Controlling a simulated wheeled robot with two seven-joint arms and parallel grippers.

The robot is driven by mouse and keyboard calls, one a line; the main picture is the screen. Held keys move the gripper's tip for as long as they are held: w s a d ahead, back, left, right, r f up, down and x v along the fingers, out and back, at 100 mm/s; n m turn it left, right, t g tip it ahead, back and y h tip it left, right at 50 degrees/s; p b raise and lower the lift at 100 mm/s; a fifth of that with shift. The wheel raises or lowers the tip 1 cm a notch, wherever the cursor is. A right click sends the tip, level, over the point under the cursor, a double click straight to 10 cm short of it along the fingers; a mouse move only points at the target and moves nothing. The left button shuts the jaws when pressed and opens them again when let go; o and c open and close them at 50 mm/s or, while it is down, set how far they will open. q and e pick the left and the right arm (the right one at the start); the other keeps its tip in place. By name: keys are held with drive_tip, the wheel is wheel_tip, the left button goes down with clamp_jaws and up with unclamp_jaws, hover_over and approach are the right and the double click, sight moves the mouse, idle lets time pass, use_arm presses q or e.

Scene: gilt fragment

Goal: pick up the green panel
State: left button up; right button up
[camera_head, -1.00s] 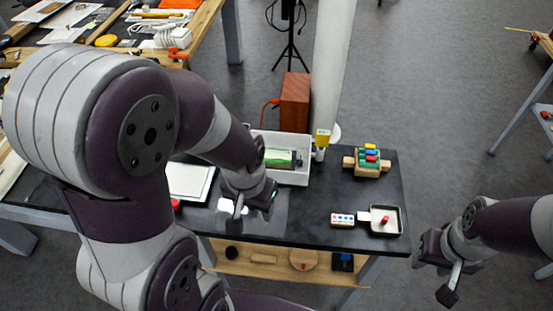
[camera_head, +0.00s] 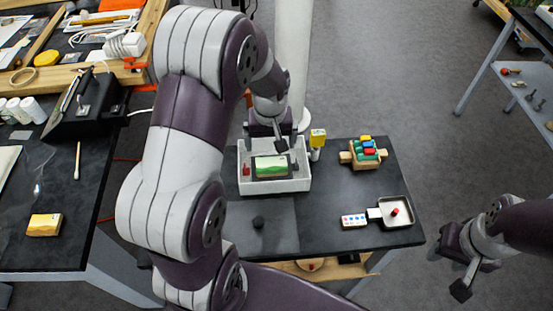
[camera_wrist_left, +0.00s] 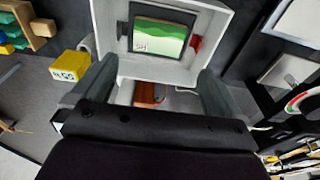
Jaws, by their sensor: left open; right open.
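The green panel (camera_head: 271,166), a small dark-framed picture with green hills, sits in the light grey open bin (camera_head: 268,187) on the black table. In the left wrist view the panel (camera_wrist_left: 160,38) is beyond my fingers, inside the bin (camera_wrist_left: 103,22). My left gripper (camera_head: 275,143) is open and empty, above the bin's far side; its two fingers (camera_wrist_left: 152,85) are spread apart in the wrist view. I cannot tell its exact height above the panel. My right gripper (camera_head: 457,272) is open and empty, off the table's right edge.
A small red piece (camera_head: 245,171) is beside the panel. A yellow-headed object (camera_head: 318,138) stands just right of the bin. A wooden block holder (camera_head: 363,153), a dotted card (camera_head: 354,220) and a metal tray (camera_head: 408,212) are further right.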

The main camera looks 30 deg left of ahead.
sight(272, 166)
use_arm(q)
drive_tip(key=f, duration=0.3)
drive_tip(key=f+p, duration=0.1)
drive_tip(key=f, duration=0.3)
drive_tip(key=w+f, duration=0.1)
drive_tip(key=f, duration=0.2)
drive_tip(key=shift+a+f+p, duration=0.15)
drive_tip(key=shift+p, duration=0.2)
drive_tip(key=shift+f, duration=0.3)
drive_tip(key=shift+w+a+f, duration=0.1)
drive_tip(key=shift+w+f, duration=0.05)
drive_tip(key=c, duration=0.7)
